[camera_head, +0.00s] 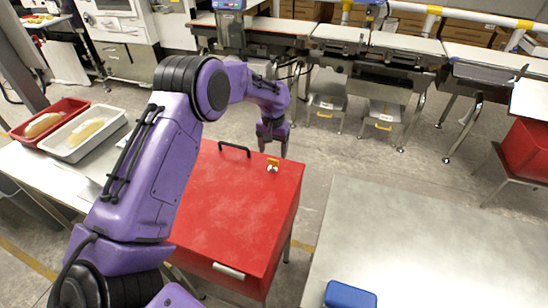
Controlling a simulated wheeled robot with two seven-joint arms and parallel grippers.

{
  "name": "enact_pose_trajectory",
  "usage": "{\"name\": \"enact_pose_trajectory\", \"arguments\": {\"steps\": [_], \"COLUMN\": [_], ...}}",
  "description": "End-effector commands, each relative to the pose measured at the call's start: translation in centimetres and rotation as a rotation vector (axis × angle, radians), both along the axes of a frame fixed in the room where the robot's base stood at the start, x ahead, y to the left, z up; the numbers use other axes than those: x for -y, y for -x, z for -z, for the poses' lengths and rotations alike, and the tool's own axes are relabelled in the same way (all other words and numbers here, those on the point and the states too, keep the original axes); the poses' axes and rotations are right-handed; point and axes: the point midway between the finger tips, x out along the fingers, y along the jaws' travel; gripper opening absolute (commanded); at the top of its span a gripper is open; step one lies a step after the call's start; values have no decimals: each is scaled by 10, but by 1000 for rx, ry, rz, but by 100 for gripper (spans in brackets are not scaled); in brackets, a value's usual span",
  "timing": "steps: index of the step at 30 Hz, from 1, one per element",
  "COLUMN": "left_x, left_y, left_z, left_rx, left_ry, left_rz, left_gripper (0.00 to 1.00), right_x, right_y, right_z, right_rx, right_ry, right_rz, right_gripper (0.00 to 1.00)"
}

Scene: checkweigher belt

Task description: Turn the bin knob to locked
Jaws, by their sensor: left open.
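The red bin (225,205) stands in the middle of the view with its lid closed. The small metal knob (272,168) sits near the far right corner of the lid, beside an orange-yellow mark (273,160). The knob is too small to tell which way it points. My left arm reaches in from the left and over the bin. My left gripper (274,147) points down near the knob, at the far edge of the lid. It is open and looks apart from the knob. My right gripper is not in view.
A black handle (234,148) stands on the lid, left of the knob. A bare metal table (420,240) is at right, with a blue box (350,295) at its near edge. Red (62,108) and white (70,153) trays are at left. Conveyors (375,45) stand behind.

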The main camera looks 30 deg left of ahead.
Motion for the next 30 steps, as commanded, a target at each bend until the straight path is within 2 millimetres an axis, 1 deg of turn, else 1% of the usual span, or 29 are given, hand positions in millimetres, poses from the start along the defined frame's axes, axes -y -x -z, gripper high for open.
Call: {"name": "enact_pose_trajectory", "arguments": {"steps": [1,3,7,10,17,20,21,22,23,30], "left_x": [0,0,0,0,0,0,0,0,0,0], "left_y": [1,1,0,0,0,0,0,0,0,0], "left_z": [9,23,42,48,50,50,50,50,50,50], "left_rx": [-4,-4,-1,0,1,1,1,1,1,1], "left_ry": [1,0,0,0,0,0,0,0,0,0], "left_rz": [0,0,1,1,1,1,1,1,1,13], "left_gripper": [70,70,70,70,70,41,28,18,14,14], "right_x": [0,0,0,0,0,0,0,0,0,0], "right_y": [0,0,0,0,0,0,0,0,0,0], "right_z": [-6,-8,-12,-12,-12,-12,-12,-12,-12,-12], "right_rx": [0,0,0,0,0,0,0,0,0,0], "right_ry": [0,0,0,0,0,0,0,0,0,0], "right_rz": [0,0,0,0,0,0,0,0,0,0], "right_gripper": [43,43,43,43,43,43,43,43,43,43]}}
